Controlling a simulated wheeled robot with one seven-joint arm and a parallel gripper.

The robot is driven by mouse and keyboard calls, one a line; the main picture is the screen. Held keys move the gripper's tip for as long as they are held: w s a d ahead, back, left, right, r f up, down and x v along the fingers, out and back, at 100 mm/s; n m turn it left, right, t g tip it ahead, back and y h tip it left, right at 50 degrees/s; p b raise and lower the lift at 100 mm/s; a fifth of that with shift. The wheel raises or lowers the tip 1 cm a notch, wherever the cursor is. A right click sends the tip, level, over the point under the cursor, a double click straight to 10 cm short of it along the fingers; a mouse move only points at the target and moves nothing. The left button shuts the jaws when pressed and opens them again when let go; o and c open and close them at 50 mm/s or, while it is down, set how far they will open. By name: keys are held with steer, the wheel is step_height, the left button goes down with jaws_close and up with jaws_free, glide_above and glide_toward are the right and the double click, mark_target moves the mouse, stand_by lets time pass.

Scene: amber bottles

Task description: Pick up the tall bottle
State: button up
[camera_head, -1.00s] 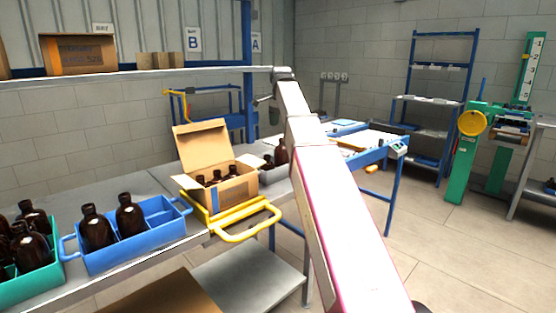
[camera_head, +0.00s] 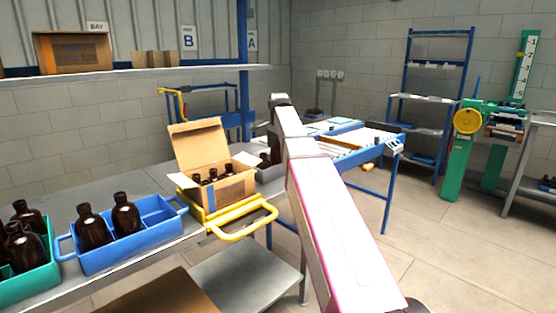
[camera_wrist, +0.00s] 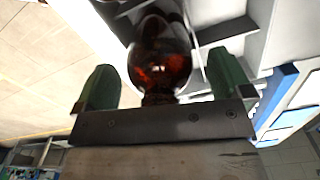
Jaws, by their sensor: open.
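A dark amber bottle (camera_wrist: 160,55) shows in the wrist view, its neck pointing toward my gripper's palm. My gripper (camera_wrist: 164,84) is open, with one green finger on each side of this bottle and visible gaps between. My fingers are hidden behind my arm in the head view.
An open cardboard box (camera_head: 232,189) with several bottles sits on a yellow-handled carrier (camera_head: 240,222). A blue crate (camera_head: 130,258) with two bottles and a green crate (camera_head: 30,284) with several stand to the left. A shelf (camera_head: 130,72) runs above the bench.

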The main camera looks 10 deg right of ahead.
steer(key=c, duration=1.4)
steer(key=shift+r, duration=5)
